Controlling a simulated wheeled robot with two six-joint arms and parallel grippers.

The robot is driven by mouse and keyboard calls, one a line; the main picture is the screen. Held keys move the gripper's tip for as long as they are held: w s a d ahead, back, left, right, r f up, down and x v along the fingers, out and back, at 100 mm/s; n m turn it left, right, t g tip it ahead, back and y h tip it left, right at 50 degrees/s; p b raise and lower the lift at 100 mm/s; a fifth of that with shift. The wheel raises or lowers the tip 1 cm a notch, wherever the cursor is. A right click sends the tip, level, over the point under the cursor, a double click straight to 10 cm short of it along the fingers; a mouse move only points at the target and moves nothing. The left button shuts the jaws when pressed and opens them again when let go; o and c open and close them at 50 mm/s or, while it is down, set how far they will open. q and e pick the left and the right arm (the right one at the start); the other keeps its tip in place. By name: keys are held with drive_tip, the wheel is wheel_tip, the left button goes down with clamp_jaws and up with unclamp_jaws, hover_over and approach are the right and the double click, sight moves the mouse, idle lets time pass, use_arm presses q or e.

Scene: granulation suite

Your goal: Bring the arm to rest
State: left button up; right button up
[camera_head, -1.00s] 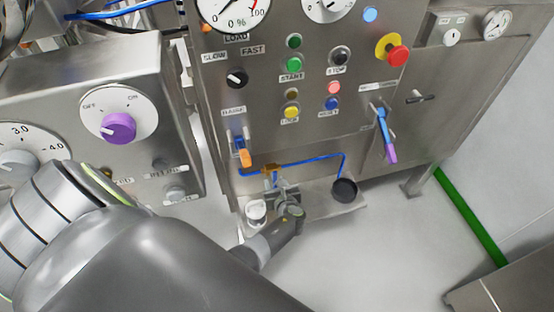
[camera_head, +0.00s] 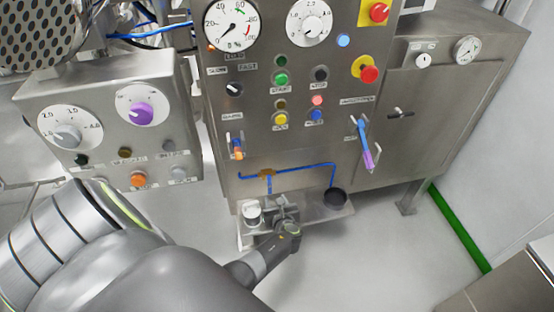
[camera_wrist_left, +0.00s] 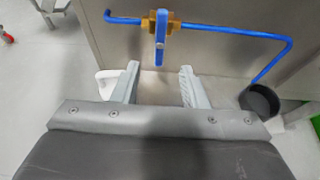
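My left arm comes in from the lower left of the head view. Its gripper (camera_head: 283,205) is low in front of the steel panel, beside a small white cup (camera_head: 251,210). In the left wrist view the two fingers (camera_wrist_left: 158,75) are spread apart with nothing between them. A brass valve (camera_wrist_left: 160,24) with a blue handle (camera_wrist_left: 160,45) on a blue pipe lies just beyond the fingertips, apart from them. In the head view the valve (camera_head: 267,174) is above the gripper. My right gripper is in neither view.
The panel carries gauges, buttons, a red emergency button (camera_head: 369,74) and a blue-and-purple lever (camera_head: 365,145). A black cup (camera_head: 335,198) sits under the pipe's right end. A control box (camera_head: 110,120) with a purple knob stands left. Floor (camera_head: 370,260) at right is clear.

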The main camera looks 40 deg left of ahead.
use_arm(q)
drive_tip(key=s+d+f+n+g+h, duration=0.2)
drive_tip(key=s+f+n+g+h, duration=0.3)
drive_tip(key=s+f+n, duration=0.9)
drive_tip(key=s+d+f+n+h, duration=0.1)
drive_tip(key=s+f+n, duration=0.2)
drive_tip(key=s, duration=0.7)
drive_tip(key=s+d+f+n+g+h, duration=0.1)
drive_tip(key=s+f+n, duration=0.3)
drive_tip(key=s, duration=0.6)
drive_tip(key=s+d+f+n+g+h+b, duration=0.1)
drive_tip(key=s+f+n, duration=0.3)
drive_tip(key=s, duration=0.6)
drive_tip(key=shift+d+n+h, duration=0.6)
drive_tip(key=shift+d+n, duration=0.15)
drive_tip(key=shift+n, duration=0.15)
drive_tip(key=shift+s+a, duration=0.1)
